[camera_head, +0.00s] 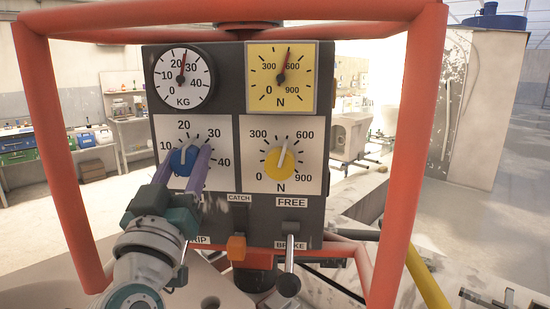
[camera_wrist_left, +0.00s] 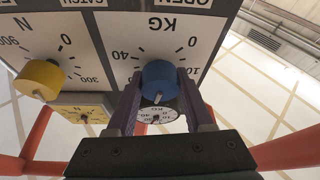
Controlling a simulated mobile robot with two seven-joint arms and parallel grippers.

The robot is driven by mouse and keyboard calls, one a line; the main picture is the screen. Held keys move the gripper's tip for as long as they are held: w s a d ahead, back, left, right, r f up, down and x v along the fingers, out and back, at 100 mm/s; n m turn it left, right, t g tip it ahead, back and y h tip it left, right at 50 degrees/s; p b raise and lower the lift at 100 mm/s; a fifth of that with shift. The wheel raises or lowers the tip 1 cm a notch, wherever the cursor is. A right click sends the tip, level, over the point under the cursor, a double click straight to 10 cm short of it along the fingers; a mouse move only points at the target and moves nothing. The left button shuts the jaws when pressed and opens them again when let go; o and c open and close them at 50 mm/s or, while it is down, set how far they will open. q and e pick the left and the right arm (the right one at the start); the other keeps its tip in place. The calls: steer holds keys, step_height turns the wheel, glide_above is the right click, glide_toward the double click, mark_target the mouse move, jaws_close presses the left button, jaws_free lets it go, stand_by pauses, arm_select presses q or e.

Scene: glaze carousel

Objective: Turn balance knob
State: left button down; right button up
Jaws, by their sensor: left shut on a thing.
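A dark control panel (camera_head: 228,130) carries a blue knob (camera_head: 183,160) on a white dial marked 10 to 40 in the head view. The left wrist view shows the blue knob (camera_wrist_left: 160,80) between the fingertips, with the KG dial upside down. A yellow knob (camera_head: 279,162) on the N dial is to the right, its pointer between 300 and 600. My right gripper is not in view.
Above are a white KG gauge (camera_head: 183,78) and a yellow N gauge (camera_head: 281,77) with red needles. Below are an orange catch (camera_head: 236,247) and a brake lever (camera_head: 289,280). An orange tube frame (camera_head: 408,150) surrounds the panel on both sides.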

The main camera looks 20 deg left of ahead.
arm_select(q)
steer(key=shift+n+g+y, duration=0.5)
steer(key=shift+n+y, duration=0.25)
steer(key=shift+n, duration=0.9)
steer(key=shift+n+g+y, duration=0.5)
steer(key=shift+n+y, duration=0.25)
steer(key=shift+n, duration=1.2)
steer(key=shift+c, duration=1.4)
jaws_free()
steer(key=b+v, duration=0.2)
steer(key=v, duration=0.8)
steer(key=shift+b, duration=0.3)
